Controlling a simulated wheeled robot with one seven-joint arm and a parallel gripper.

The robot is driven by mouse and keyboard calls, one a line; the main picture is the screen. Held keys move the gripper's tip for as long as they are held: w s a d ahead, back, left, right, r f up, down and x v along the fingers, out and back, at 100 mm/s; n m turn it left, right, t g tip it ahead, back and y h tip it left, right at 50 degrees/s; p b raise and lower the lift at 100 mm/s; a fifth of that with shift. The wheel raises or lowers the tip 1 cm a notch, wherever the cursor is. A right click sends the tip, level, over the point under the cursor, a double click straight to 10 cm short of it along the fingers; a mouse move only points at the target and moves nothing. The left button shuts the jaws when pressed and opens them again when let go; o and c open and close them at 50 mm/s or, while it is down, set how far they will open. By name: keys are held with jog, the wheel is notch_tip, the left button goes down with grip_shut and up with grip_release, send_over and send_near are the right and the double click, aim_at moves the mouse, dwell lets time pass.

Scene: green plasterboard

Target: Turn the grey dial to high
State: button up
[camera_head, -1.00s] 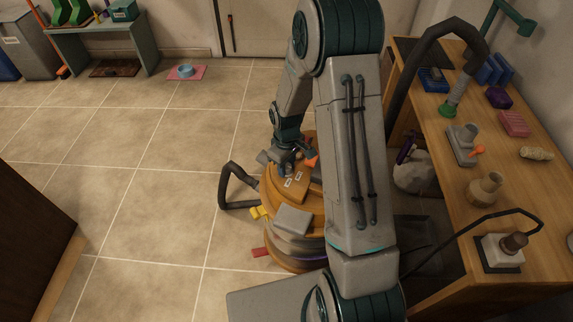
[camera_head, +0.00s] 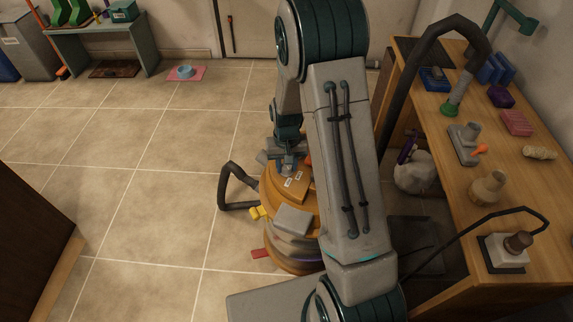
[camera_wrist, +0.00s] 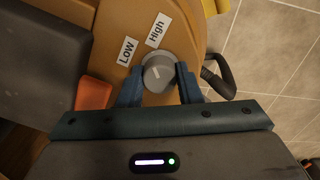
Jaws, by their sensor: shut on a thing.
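The grey dial (camera_wrist: 158,72) sits on the orange-brown top of a round machine (camera_wrist: 112,22). It has a short pale mark on its face. White labels reading "Low" (camera_wrist: 127,51) and "High" (camera_wrist: 157,30) lie just beyond it, Low to the left and High to the right. My gripper (camera_wrist: 160,82) is shut on the dial, one blue finger on each side. In the head view the machine (camera_head: 270,190) stands on the floor, partly behind my arm. My gripper (camera_head: 287,168) is over its top there, and the dial cannot be made out.
An orange-red block (camera_wrist: 93,92) is left of the dial. A dark hose (camera_head: 228,185) loops beside the machine. A wooden workbench (camera_head: 550,195) with several tools runs along the right. Tiled floor (camera_head: 130,190) is clear to the left.

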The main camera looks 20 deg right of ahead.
aim_at(287, 166)
jog(key=shift+m, duration=1.6)
jog(key=o, duration=1)
jog(key=shift+r, duration=0.15)
notch_tip(287, 166, up, 14)
jog(key=shift+f+p, duration=0.2)
jog(key=shift+p, duration=0.85)
